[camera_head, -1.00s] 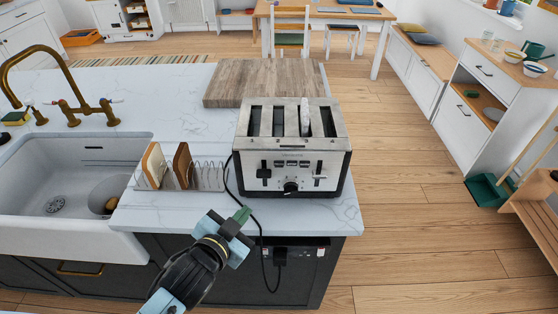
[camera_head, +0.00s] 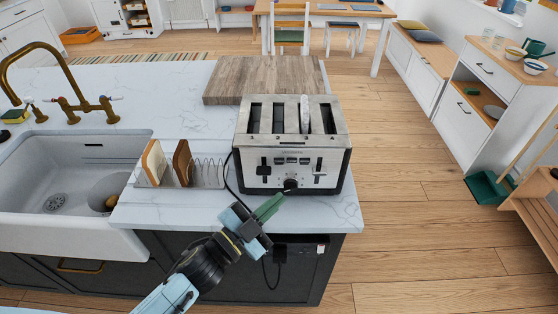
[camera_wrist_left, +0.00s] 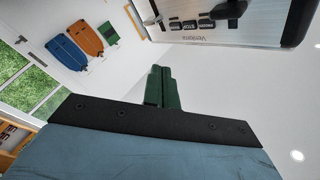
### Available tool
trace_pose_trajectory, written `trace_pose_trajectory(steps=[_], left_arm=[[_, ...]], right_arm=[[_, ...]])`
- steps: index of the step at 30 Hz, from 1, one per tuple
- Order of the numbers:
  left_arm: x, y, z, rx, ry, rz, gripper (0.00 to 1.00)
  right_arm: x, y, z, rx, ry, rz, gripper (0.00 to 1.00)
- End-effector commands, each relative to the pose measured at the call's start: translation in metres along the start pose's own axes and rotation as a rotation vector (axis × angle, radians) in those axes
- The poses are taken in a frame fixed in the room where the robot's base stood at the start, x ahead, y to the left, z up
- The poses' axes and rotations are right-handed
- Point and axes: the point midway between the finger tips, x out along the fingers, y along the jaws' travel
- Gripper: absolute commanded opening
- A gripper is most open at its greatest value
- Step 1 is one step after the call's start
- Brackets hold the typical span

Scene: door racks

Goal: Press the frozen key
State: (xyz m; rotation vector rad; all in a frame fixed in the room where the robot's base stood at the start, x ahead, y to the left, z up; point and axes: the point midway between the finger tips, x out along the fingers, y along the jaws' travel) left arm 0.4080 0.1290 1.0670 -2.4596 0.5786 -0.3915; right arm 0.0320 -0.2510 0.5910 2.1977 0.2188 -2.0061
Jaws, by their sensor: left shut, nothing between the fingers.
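A four-slot steel toaster (camera_head: 291,150) stands on the white marble counter. Its front carries two levers, a round dial (camera_head: 290,184) and a row of small dark keys (camera_head: 291,161). In the left wrist view the keys (camera_wrist_left: 205,24) show at the upper right on the toaster front (camera_wrist_left: 230,28); their labels are too small to read surely. My left gripper (camera_head: 270,207) has green fingers, shut and empty, in front of and below the toaster's dial. In the wrist view its fingertips (camera_wrist_left: 160,72) point towards the toaster, below the keys. My right gripper is not in view.
A toast rack (camera_head: 208,174) with bread slices (camera_head: 183,163) stands left of the toaster, beside the sink (camera_head: 60,175). A wooden board (camera_head: 262,80) lies behind. The toaster's black cord hangs over the counter front to a socket.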

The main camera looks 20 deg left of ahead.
Motion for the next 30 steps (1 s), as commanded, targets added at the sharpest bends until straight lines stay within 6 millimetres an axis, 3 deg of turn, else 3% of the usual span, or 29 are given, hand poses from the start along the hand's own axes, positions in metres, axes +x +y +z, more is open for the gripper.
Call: trace_pose_trajectory(steps=[15, 30], left_arm=[[0.047, -0.034, 0.035, 0.002, 0.0, 0.0, 0.0], [0.057, -0.042, 0.042, -0.001, -0.001, 0.0, 0.0]], right_arm=[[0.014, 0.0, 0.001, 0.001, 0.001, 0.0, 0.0], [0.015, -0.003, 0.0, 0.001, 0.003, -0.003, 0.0]])
